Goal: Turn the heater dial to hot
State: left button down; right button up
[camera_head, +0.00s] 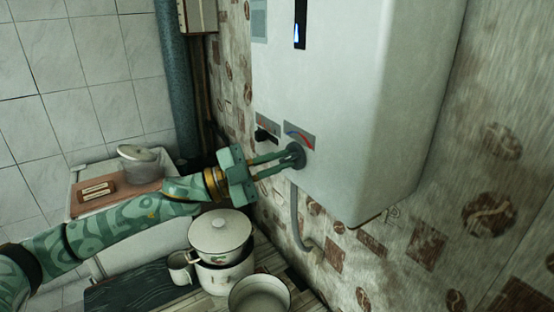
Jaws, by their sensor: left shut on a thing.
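The white heater (350,90) hangs on the patterned wall and fills the upper right. Its round dark grey dial (296,156) sits low on its left face, below a label with a red and blue curve (299,135). My left gripper (288,160) reaches in from the left and its fingers are shut on the dial, covering part of it. The dial's exact pointing angle is too small to tell. A second, black knob (265,134) sits to the left of the dial on its own label. My right gripper is not in view.
Below my left arm stand a lidded white enamel pot (221,238), a small mug (181,268) and an open pot (260,296). A grey hose (298,218) runs down from the heater. A dark blue pipe (178,80) stands in the corner.

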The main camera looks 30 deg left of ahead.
pick_arm(q)
jog(key=shift+r+m+g+p, duration=0.2)
jog(key=shift+m+g+p, duration=0.5)
jog(key=shift+m, duration=1.2)
jog(key=shift+g, duration=0.3)
jog(key=c, duration=1.4)
grip_release()
jog(key=shift+f, duration=0.1)
jog(key=shift+c, duration=0.2)
jog(key=shift+s+a+f+b, duration=0.1)
jog(key=shift+a+f+b, duration=0.1)
jog(key=shift+b, duration=0.1)
jog(key=b+v, duration=0.3)
jog(key=v, duration=1.3)
